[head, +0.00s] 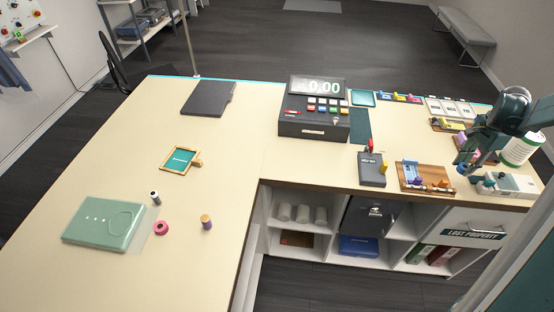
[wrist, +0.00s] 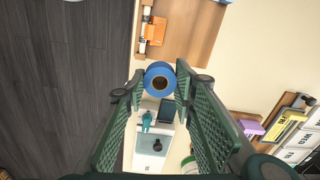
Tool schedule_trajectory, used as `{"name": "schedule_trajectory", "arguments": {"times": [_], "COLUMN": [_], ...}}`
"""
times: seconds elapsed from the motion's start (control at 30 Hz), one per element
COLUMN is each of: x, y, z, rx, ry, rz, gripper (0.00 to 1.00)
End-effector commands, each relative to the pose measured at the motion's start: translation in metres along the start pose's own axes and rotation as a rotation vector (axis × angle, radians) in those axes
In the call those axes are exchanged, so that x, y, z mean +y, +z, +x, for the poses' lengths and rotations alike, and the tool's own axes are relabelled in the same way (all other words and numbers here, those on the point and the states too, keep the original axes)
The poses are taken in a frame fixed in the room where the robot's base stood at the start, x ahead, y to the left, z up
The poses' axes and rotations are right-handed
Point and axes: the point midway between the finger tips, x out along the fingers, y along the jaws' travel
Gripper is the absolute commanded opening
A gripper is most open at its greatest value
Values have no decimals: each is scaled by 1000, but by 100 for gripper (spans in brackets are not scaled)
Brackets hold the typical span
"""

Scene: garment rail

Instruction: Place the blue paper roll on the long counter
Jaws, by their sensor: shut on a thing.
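The blue paper roll (wrist: 160,78) is between my gripper's fingertips (wrist: 158,84) in the wrist view, with its dark core facing the camera. My gripper (head: 466,160) is shut on it. In the head view a small bit of blue, likely the roll (head: 461,169), shows at the fingertips, over the right part of the counter, just right of a wooden tray. The pale counter (head: 240,150) has an L shape; its left arm runs toward the camera.
The wooden tray (head: 412,188) holds blue and orange items. A grey box (head: 371,171), a cash register (head: 313,122) and a white-green cylinder (head: 520,149) stand on the counter. A green case (head: 105,224) and small spools lie at left. Bare counter lies between these.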

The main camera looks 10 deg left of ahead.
Motion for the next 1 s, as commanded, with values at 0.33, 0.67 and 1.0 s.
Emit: {"name": "schedule_trajectory", "arguments": {"times": [0.33, 0.67, 1.0], "x": [-52, -90, -119], "y": [86, 171, 263], "z": [0, -1, -1], "rx": [0, 0, 0], "ry": [0, 1, 1], "rz": [-84, -161, -241], "gripper": [18, 18, 18]}}
